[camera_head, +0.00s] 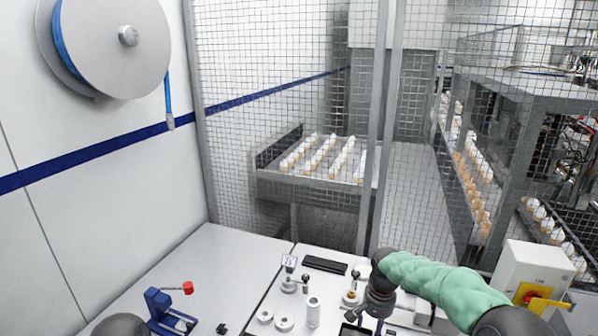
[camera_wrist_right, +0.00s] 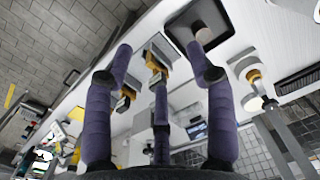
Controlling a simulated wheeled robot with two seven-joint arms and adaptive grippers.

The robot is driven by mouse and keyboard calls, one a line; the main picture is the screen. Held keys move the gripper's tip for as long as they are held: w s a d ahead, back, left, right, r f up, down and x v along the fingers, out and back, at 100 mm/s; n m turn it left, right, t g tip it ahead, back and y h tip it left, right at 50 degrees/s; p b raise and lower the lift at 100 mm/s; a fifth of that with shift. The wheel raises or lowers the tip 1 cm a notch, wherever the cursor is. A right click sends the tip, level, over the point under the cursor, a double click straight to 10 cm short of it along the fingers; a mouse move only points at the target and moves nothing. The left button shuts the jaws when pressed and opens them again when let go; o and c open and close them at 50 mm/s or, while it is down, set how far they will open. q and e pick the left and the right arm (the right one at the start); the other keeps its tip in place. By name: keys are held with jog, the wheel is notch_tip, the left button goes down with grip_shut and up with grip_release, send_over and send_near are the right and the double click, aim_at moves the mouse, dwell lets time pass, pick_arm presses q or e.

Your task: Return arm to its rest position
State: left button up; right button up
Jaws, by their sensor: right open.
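My right arm (camera_head: 440,283), in a green sleeve, comes in from the right in the head view and bends down over the white bench. Its gripper (camera_head: 368,312) is small and dark there, above the bench's fixtures. In the right wrist view the right gripper (camera_wrist_right: 158,52) has three purple fingers spread apart, with nothing held between them. One fingertip appears close to a dark square tray (camera_wrist_right: 180,38); I cannot tell whether they touch. My left gripper is not in view.
The white bench (camera_head: 222,262) holds several small metal parts, a black strip (camera_head: 325,264) and a blue clamp with a red knob (camera_head: 188,288). A wire-mesh fence (camera_head: 235,130) stands behind. A switch box (camera_head: 530,270) is at the right. The bench's left rear is clear.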

jog(key=s+a+f+n+y, duration=0.1)
jog(key=s+a+f, duration=0.15)
jog(key=f, duration=0.45)
jog(key=s+a+f+n+y+b, duration=0.1)
jog(key=s+a+f, duration=0.1)
jog(key=s+f, duration=0.3)
jog(key=s+a+f+y, duration=0.1)
jog(key=s+a+f, duration=0.2)
jog(key=f, duration=0.5)
jog(key=s+a+f, duration=0.1)
jog(key=s+f, duration=0.4)
jog(key=s, duration=0.4)
jog(key=s+a+f+n+b, duration=0.1)
jog(key=s+f, duration=0.4)
jog(key=s, duration=0.5)
jog(key=shift+a+f+y, duration=0.3)
jog(key=shift+a+f, duration=0.05)
jog(key=shift+a, duration=0.1)
jog(key=shift+s, duration=0.1)
